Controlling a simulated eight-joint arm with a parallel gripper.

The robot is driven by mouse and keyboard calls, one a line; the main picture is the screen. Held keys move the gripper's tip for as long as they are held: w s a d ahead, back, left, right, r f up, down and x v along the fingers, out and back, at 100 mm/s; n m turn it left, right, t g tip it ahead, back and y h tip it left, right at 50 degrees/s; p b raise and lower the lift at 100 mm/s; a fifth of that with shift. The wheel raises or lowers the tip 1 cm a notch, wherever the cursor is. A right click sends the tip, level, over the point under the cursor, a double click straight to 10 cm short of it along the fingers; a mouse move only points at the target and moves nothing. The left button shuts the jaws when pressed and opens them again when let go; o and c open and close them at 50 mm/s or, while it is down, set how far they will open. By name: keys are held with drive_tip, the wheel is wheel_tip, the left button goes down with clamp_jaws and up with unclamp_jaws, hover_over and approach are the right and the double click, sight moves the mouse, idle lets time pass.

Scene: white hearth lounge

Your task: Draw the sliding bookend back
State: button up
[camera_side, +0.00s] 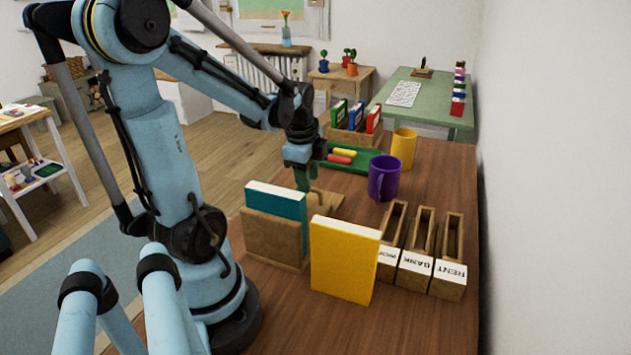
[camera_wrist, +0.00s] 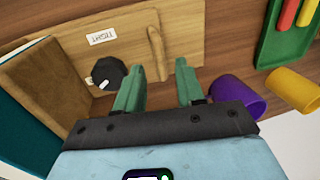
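The bookend's wooden base (camera_wrist: 195,25) lies flat on the table; it also shows in the side view (camera_side: 326,203). A brown wooden upright panel (camera_side: 272,238) stands beside a teal book (camera_side: 276,203); the panel is at the left of the wrist view (camera_wrist: 42,95). On the base are a label reading TIGHT (camera_wrist: 102,36), a black knob (camera_wrist: 109,74) whose white mark points lower left, away from TIGHT, and a raised wooden bar (camera_wrist: 157,52). My gripper (camera_wrist: 160,72) is open, its green fingers either side of the bar's near end in the picture. Contact cannot be told. A second label is partly hidden by the knob.
A yellow book (camera_side: 343,258) stands in front. Purple (camera_side: 384,178) and yellow (camera_side: 403,149) mugs stand right of my gripper, close to it in the wrist view. A green tray (camera_side: 365,164) lies behind. Labelled wooden boxes (camera_side: 415,268) stand at the right.

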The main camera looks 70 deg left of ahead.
drive_tip(key=shift+w+a+f, duration=0.1)
drive_tip(key=shift+f, duration=0.7)
drive_tip(key=shift+c, duration=0.2)
clamp_jaws()
